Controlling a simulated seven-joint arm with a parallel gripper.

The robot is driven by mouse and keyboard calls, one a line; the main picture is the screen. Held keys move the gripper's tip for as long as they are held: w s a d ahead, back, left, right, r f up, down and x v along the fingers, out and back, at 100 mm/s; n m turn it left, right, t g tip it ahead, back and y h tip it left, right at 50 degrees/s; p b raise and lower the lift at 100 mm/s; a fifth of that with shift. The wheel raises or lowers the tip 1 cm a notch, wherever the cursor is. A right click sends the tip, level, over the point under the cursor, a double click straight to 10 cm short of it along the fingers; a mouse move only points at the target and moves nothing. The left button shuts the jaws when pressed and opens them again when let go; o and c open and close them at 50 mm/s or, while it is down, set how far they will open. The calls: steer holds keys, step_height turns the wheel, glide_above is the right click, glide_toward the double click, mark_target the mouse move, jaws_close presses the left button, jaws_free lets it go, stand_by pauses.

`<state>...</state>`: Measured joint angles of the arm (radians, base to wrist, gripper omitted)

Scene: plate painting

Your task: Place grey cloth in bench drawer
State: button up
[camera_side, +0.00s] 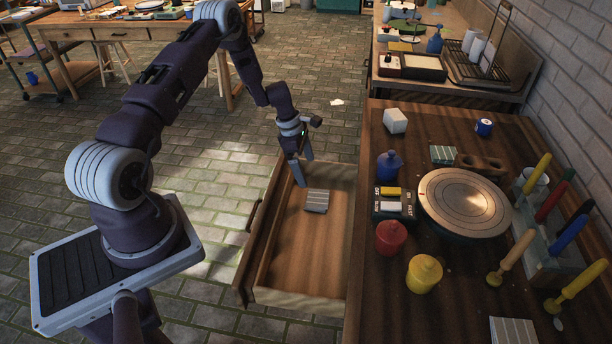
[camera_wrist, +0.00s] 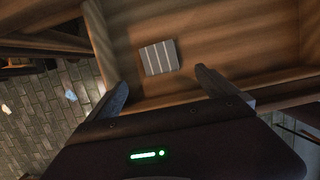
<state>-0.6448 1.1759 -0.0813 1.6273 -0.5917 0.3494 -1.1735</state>
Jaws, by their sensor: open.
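A grey striped cloth (camera_side: 316,201) lies flat on the floor of the open bench drawer (camera_side: 300,297), toward its far end. The cloth also shows in the wrist view (camera_wrist: 159,57), lying beyond my fingertips. My gripper (camera_side: 302,172) is over the far end of the drawer, pointing down, open and empty. In the wrist view, my two fingers (camera_wrist: 160,80) are spread apart with nothing between them.
The drawer stands pulled out to the left of the bench.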

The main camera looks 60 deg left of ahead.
steer(key=d+r+m, duration=0.4)
steer(key=r, duration=0.5)
steer(key=d+r+m, duration=0.3)
steer(key=r, duration=0.5)
steer(key=s+d+r+m+t+y, duration=0.1)
steer(key=s+d+r+m, duration=0.25)
steer(key=r, duration=0.25)
steer(key=s+d+r+m, duration=0.2)
steer(key=d+r+m, duration=0.1)
steer(key=d+r, duration=0.3)
steer(key=s+d+r+m, duration=0.2)
steer(key=s+m, duration=0.2)
steer(key=s, duration=0.4)
steer(key=s+d+r+m+t, duration=0.1)
steer(key=s+d+r+m, duration=0.1)
steer(key=s+m, duration=0.3)
steer(key=s+d+r+m+t+y, duration=0.1)
steer(key=s+r+m, duration=0.3)
steer(key=s, duration=0.7)
steer(key=shift+d, duration=0.4)
